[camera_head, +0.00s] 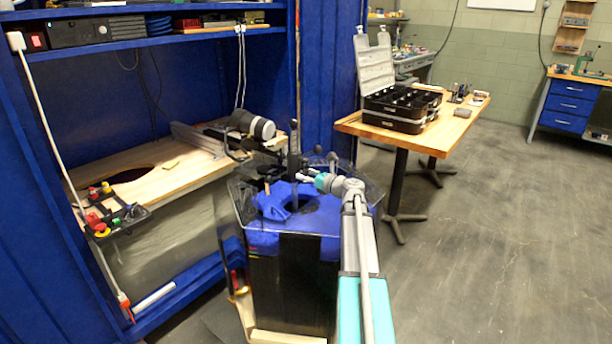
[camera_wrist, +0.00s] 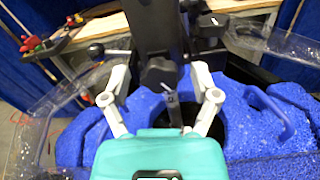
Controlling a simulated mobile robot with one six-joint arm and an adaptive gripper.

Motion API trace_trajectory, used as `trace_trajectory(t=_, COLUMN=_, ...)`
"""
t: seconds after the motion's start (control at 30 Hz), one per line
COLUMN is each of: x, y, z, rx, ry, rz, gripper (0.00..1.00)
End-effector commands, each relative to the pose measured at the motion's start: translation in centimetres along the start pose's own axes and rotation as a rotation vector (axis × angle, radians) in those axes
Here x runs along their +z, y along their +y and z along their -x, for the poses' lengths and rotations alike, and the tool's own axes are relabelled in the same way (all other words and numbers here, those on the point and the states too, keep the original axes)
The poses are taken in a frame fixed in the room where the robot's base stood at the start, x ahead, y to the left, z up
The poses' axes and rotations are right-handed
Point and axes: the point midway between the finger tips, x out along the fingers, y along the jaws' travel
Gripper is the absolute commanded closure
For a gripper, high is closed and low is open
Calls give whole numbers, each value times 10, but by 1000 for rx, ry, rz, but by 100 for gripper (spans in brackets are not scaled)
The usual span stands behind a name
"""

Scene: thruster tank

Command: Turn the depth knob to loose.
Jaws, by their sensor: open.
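A black lobed knob (camera_wrist: 158,74), which looks like the depth knob, sits on a dark upright column (camera_wrist: 150,25) in the wrist view. A small white mark shows near it; I cannot read any label or setting. My gripper (camera_wrist: 160,76) is open, its two pale fingers on either side of the knob in the picture, with no clear contact. In the head view my gripper (camera_head: 308,178) is beside the column (camera_head: 294,152) above the tank (camera_head: 345,240); the knob cannot be made out there.
Blue foam (camera_wrist: 262,118) with a dark opening fills the tank top under the gripper. Clear tank rims (camera_wrist: 270,42) stand around it. A black ball-ended handle (camera_wrist: 97,50) is at left. A wooden table (camera_head: 455,125) with an open case is behind right.

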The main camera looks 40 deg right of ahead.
Motion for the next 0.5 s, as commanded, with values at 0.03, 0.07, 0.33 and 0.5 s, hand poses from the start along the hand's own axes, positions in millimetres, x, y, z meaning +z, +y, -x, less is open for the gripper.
trace_trajectory(t=0.03, x=0, y=0, z=-1, rx=0, ry=0, rz=0, gripper=22)
trace_trajectory(t=0.07, x=0, y=0, z=-1, rx=0, ry=0, rz=0, gripper=22)
trace_trajectory(t=0.33, x=0, y=0, z=0, rx=0, ry=0, rz=0, gripper=37)
trace_trajectory(t=0.5, x=0, y=0, z=0, rx=0, ry=0, rz=0, gripper=68)
